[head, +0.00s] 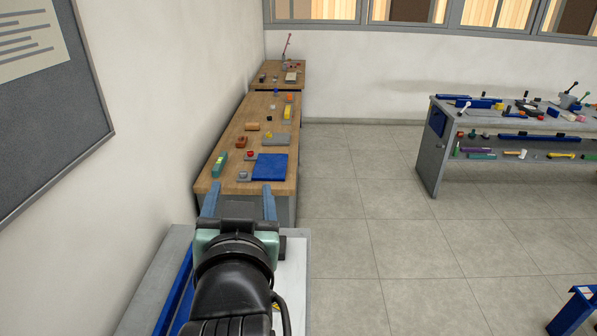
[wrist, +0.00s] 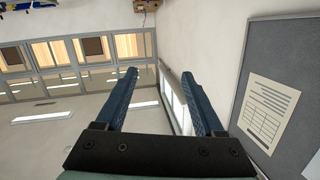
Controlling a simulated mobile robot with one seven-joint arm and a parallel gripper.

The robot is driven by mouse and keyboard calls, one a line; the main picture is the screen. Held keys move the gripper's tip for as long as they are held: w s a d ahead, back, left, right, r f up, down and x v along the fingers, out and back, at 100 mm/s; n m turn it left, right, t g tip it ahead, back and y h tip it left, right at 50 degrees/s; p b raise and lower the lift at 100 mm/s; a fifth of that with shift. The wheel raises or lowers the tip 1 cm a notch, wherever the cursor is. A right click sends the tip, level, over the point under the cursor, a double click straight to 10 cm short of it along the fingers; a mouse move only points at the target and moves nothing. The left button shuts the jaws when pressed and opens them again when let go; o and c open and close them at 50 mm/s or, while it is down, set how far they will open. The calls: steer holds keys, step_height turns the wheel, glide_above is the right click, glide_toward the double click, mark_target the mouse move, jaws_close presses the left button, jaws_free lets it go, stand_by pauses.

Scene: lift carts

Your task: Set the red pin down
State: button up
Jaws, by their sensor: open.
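My gripper (head: 240,203) is open in the head view, with its two blue-grey fingers apart and nothing between them. It also shows open and empty in the wrist view (wrist: 159,75), raised toward the wall and windows. No red pin can be made out with certainty. A small red piece (head: 250,155) sits on the wooden bench (head: 223,158) beyond my gripper, too small to identify. A thin red-topped stick (head: 286,45) stands on the far wooden bench.
A blue plate (head: 271,167) and a green block (head: 219,164) lie on the nearer bench. A grey two-level bench (head: 431,165) with many small parts stands at the right. The tiled floor (head: 370,220) between is clear. A noticeboard (head: 60,125) hangs at left.

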steer(key=s+d+r+t+h, duration=0.1)
steer(key=s+d+r+t, duration=0.1)
steer(key=r, duration=0.7)
steer(key=s+d+r+t, duration=0.3)
steer(key=s+r+t, duration=0.2)
steer(key=r, duration=0.5)
steer(key=s+d+r+t+h, duration=0.1)
steer(key=s+r+t, duration=0.3)
steer(key=r, duration=0.5)
steer(key=shift+s+d+r+h, duration=0.15)
steer(key=shift+s+d+h, duration=0.15)
steer(key=shift+s+d, duration=0.6)
step_height(320, 180, down, 4)
steer(key=b, duration=0.4)
steer(key=shift+w+a, duration=0.1)
